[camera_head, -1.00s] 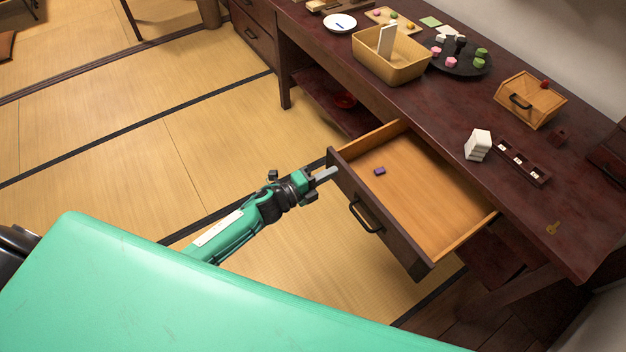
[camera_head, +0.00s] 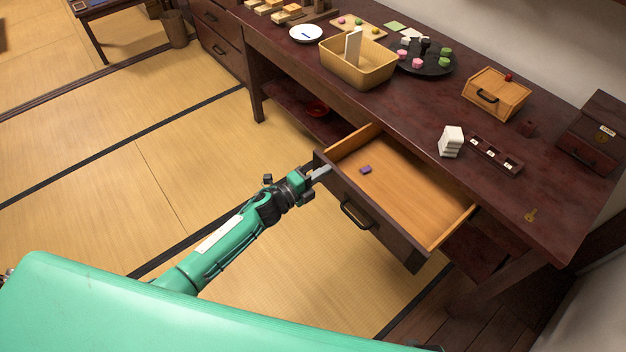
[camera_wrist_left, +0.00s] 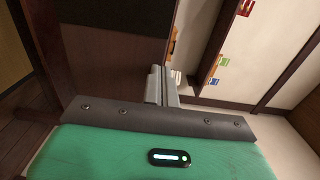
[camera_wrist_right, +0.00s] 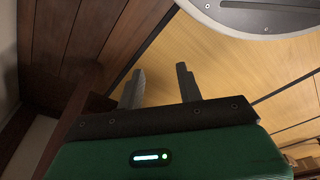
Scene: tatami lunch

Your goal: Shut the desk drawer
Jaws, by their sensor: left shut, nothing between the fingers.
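The desk drawer (camera_head: 417,199) stands pulled out from the dark red desk, with its pale wood inside showing. A small purple block (camera_head: 365,170) lies in it. Its dark front has a black handle (camera_head: 356,214). My left gripper (camera_head: 322,172) is shut and empty, with its fingertips at the left end of the drawer front; I cannot tell whether they touch it. In the left wrist view its closed fingers (camera_wrist_left: 161,86) point towards a dark panel. My right gripper (camera_wrist_right: 160,88) shows only in its own wrist view, its fingers apart and empty over the floor.
The tatami floor left of the drawer is clear.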

